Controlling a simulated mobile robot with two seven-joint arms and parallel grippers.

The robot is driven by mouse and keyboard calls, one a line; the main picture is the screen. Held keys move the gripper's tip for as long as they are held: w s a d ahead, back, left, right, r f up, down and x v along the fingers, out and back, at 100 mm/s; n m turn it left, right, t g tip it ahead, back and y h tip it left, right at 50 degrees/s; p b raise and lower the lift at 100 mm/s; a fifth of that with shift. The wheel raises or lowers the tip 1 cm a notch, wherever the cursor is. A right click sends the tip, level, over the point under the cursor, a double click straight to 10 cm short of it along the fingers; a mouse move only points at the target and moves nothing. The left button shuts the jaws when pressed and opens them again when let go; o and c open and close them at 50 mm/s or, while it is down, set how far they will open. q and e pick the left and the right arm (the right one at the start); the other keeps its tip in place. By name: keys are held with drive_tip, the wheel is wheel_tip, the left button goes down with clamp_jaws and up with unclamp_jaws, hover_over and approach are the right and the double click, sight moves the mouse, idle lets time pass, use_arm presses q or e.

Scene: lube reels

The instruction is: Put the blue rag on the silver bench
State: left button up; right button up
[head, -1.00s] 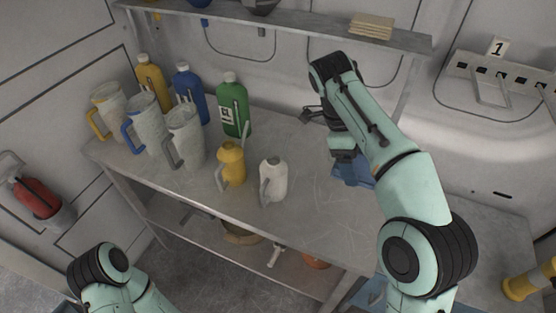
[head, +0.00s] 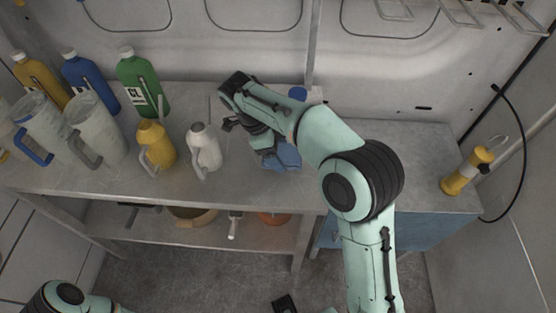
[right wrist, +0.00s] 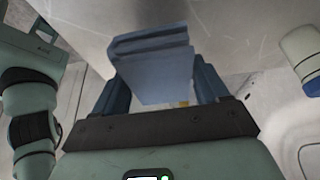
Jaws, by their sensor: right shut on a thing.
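The blue rag (head: 287,157) is a small folded block in the head view, partly hidden by my right arm. My right gripper (head: 264,142) is shut on it, and in the right wrist view the rag (right wrist: 155,65) sits between the two blue-grey fingers. The silver bench (head: 250,190) is a scratched metal top along the wall. The rag is over its right part, right of the white jug; I cannot tell whether it touches the top.
A white jug (head: 204,150) and a yellow jug (head: 156,146) stand left of the rag, with bottles and clear pitchers beyond. A blue cabinet (head: 400,235) is under the right-hand top. A yellow lamp-like object (head: 466,171) is at far right.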

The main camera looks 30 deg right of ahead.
use_arm(q)
drive_tip(key=shift+s+f, duration=0.1)
drive_tip(key=shift+f, duration=0.2)
use_arm(e)
drive_tip(key=shift+f, duration=2)
drive_tip(key=o, duration=1)
drive_tip(key=shift+f+b, duration=0.1)
drive_tip(key=shift+b, duration=0.2)
drive_tip(key=shift+o, duration=0.2)
drive_tip(key=shift+r, duration=0.25)
use_arm(q)
drive_tip(key=r+p, duration=0.1)
drive_tip(key=w+r+p, duration=0.1)
drive_tip(key=r+p, duration=0.1)
drive_tip(key=shift+w, duration=0.15)
use_arm(e)
drive_tip(key=v, duration=1.2)
drive_tip(key=shift+w+f, duration=0.1)
drive_tip(key=shift+f, duration=0.05)
